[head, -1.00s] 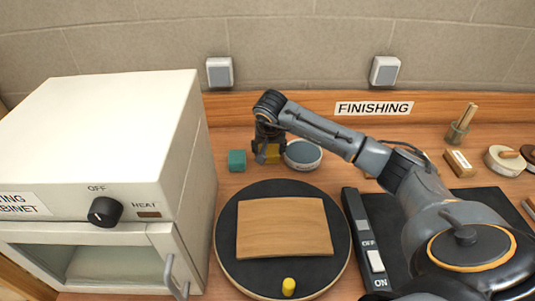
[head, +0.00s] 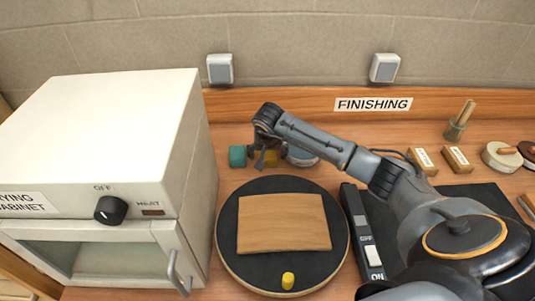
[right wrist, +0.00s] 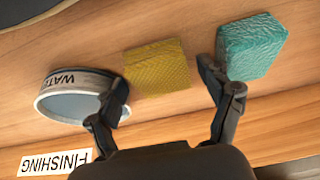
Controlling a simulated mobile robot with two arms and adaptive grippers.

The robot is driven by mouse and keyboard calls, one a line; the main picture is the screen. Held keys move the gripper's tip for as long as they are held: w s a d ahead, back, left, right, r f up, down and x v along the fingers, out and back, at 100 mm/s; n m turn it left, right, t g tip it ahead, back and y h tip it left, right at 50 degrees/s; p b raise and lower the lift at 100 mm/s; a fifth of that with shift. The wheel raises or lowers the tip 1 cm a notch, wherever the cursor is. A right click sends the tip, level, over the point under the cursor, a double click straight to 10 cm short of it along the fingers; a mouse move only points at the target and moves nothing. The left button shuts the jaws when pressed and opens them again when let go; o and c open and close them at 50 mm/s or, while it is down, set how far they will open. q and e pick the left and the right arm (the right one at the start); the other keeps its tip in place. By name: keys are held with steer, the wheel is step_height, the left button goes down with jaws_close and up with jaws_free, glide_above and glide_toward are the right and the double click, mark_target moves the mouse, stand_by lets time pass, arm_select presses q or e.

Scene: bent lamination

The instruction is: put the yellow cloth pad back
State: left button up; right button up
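The yellow cloth pad (right wrist: 157,68) lies on the wooden bench between a teal sponge block (right wrist: 250,45) and a round dish labelled WATER (right wrist: 75,95). In the head view, the pad (head: 272,156) is partly hidden by my right gripper (head: 263,158). In the right wrist view, my right gripper (right wrist: 170,92) is open, its fingers wide apart and nothing held. One finger overlaps the dish, the other the sponge; whether they touch is unclear. The pad shows between and beyond the fingertips. My left gripper is not in view.
A black turntable (head: 230,258) carries a wooden sheet (head: 283,223) and a yellow peg (head: 288,280). A white drying cabinet (head: 115,135) stands at left. The wall rises behind.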

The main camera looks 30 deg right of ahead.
steer(key=shift+r, duration=0.25)
steer(key=shift+s+a+r, duration=0.1)
steer(key=shift+r, duration=0.25)
steer(key=b+v, duration=0.2)
steer(key=v, duration=0.9)
steer(key=shift+s+f, duration=0.1)
